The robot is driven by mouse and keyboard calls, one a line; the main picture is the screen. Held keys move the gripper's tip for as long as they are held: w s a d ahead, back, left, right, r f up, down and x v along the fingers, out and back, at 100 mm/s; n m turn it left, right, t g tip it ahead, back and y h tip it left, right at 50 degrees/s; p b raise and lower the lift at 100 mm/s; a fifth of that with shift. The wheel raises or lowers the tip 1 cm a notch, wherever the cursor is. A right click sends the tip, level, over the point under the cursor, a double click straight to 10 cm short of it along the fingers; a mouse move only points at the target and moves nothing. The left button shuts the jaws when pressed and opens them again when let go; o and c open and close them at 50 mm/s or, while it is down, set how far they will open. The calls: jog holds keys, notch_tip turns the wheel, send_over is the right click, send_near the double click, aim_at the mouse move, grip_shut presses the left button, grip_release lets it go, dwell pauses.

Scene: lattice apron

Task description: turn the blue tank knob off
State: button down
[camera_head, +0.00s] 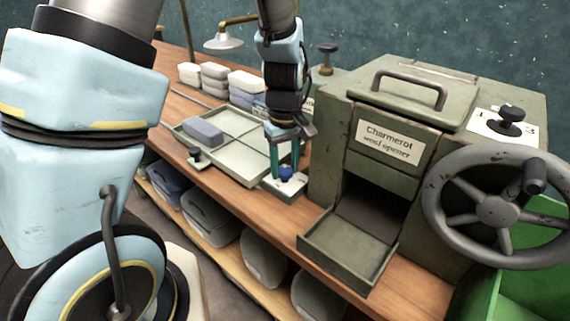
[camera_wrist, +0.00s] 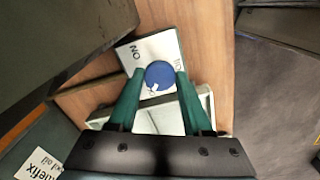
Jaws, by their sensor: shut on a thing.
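The blue tank knob (camera_wrist: 159,75) is a round blue knob with a small white pointer mark, on a white plate (camera_wrist: 166,42) in the wrist view. "ON" is printed at the plate's left; lettering at its right is partly hidden by a finger. The white pointer lies at the knob's lower left. In the head view the knob (camera_head: 286,173) sits at the tray's right corner, beside the machine. My gripper (camera_head: 287,168) comes down from above, with its green fingers (camera_wrist: 157,86) shut on the knob, one on each side.
The green-grey wool opener (camera_head: 330,150) stands close to the right of my gripper, with an open drawer (camera_head: 345,250) and a large handwheel (camera_head: 497,210). A shallow divided tray (camera_head: 228,130) holding a grey-blue block (camera_head: 203,131) lies to the left. Stacked blocks (camera_head: 214,75) stand behind.

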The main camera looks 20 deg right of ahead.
aim_at(285, 170)
dwell(0.4)
jog(key=shift+c, duration=1.7)
grip_release()
notch_tip(285, 170, up, 11)
jog(key=b, duration=0.1)
jog(key=shift+f, duration=0.1)
jog(key=a+f+m, duration=0.1)
jog(key=a, duration=1.2)
jog(key=w+a+f+m+t, duration=0.1)
jog(key=a+f, duration=0.1)
jog(key=a, duration=1.1)
jog(key=shift+w+m+t, duration=0.25)
jog(key=shift+m+t, duration=0.05)
